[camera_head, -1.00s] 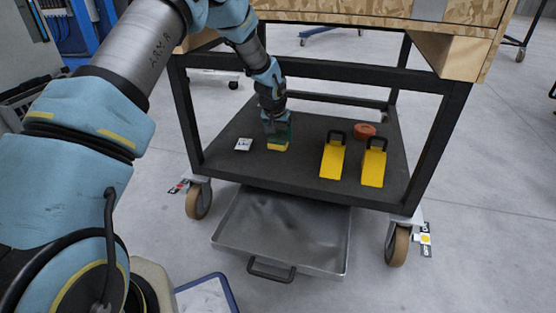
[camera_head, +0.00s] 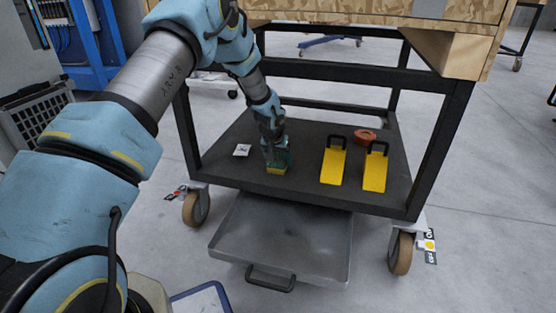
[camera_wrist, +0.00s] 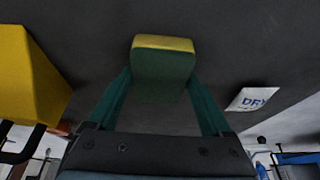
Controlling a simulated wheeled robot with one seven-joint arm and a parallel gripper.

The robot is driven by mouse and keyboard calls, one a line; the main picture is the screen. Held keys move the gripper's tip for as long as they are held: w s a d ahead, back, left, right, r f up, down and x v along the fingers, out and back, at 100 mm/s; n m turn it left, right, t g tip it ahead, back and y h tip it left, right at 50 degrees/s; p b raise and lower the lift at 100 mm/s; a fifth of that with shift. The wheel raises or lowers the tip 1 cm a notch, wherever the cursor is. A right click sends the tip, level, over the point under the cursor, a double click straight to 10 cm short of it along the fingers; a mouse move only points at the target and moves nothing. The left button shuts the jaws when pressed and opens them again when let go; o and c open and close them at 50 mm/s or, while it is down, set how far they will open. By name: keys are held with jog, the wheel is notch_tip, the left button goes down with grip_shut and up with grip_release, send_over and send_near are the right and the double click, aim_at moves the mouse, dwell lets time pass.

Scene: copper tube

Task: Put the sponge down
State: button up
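The sponge (camera_head: 276,170) is yellow and dark green. In the wrist view the sponge (camera_wrist: 162,62) sits between the two green fingers of my gripper (camera_wrist: 162,85), which touch its sides. My gripper (camera_head: 276,158) is shut on it, pointing down over the front half of the cart's dark lower shelf (camera_head: 232,170). The sponge is low over the shelf; I cannot tell whether it touches the surface. The fingers hide part of it in the head view.
A small white card marked "DRY" (camera_head: 242,150) lies left of the sponge. Two yellow wedge-shaped pieces with black handles (camera_head: 333,165) (camera_head: 375,172) and an orange-red round object (camera_head: 365,136) are on the right. The cart's black legs (camera_head: 438,150) frame the shelf. A metal tray (camera_head: 285,240) is below.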

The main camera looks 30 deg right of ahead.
jog(key=shift+o, duration=1)
jog(key=p+v, duration=0.4)
jog(key=v, duration=0.8)
jog(key=shift+r, duration=0.25)
jog(key=shift+w, duration=0.1)
